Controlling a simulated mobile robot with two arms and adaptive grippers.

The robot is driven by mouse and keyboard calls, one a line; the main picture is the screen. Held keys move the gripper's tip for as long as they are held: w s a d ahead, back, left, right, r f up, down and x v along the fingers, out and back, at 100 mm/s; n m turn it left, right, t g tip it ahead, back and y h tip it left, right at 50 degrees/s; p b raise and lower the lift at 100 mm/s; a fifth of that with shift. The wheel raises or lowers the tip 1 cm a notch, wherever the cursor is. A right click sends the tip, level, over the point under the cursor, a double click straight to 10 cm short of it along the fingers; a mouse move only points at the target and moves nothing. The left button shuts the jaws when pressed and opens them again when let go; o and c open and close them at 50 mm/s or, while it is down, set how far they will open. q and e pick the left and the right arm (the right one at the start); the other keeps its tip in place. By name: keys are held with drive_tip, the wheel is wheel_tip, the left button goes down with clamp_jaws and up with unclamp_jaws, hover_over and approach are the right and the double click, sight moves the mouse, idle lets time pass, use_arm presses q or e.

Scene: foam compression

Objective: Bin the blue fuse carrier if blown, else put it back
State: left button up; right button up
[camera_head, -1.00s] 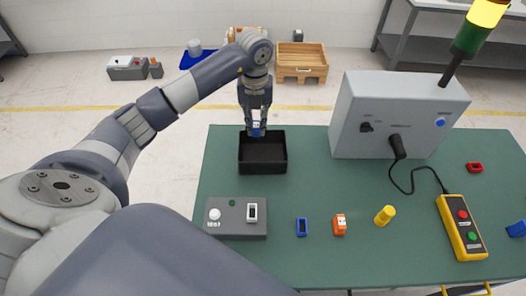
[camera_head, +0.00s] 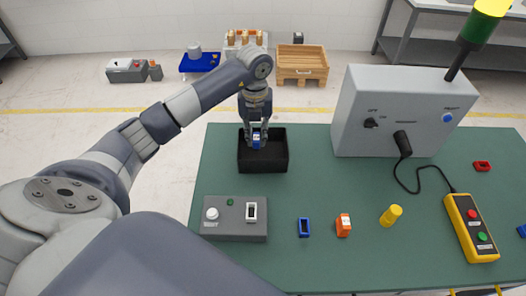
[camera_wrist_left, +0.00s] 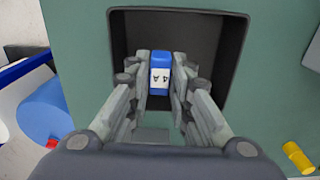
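The blue fuse carrier (camera_head: 256,141) is between the fingers of my left gripper (camera_head: 256,143), at the opening of the black bin (camera_head: 277,166). In the left wrist view the carrier (camera_wrist_left: 160,80) shows a white label reading 4 A, and the fingers close against its sides over the dark bin floor. I cannot tell whether it touches the bin. An open blue frame (camera_head: 304,227) lies on the green table. A grey box (camera_head: 222,232) with a round white knob, a dark green lamp and a white slot stands left of it. My right gripper is out of view.
An orange block (camera_head: 343,225), a yellow cylinder (camera_head: 391,215) and a yellow pendant (camera_head: 468,228) with red and green buttons sit on the table (camera_head: 320,180). A grey cabinet (camera_head: 400,100) with a cable stands behind. The table middle is clear.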

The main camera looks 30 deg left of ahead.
use_arm(q)
drive_tip(key=shift+o, duration=1.2)
wheel_tip(320, 180, up, 12)
drive_tip(key=shift+s+f, duration=0.1)
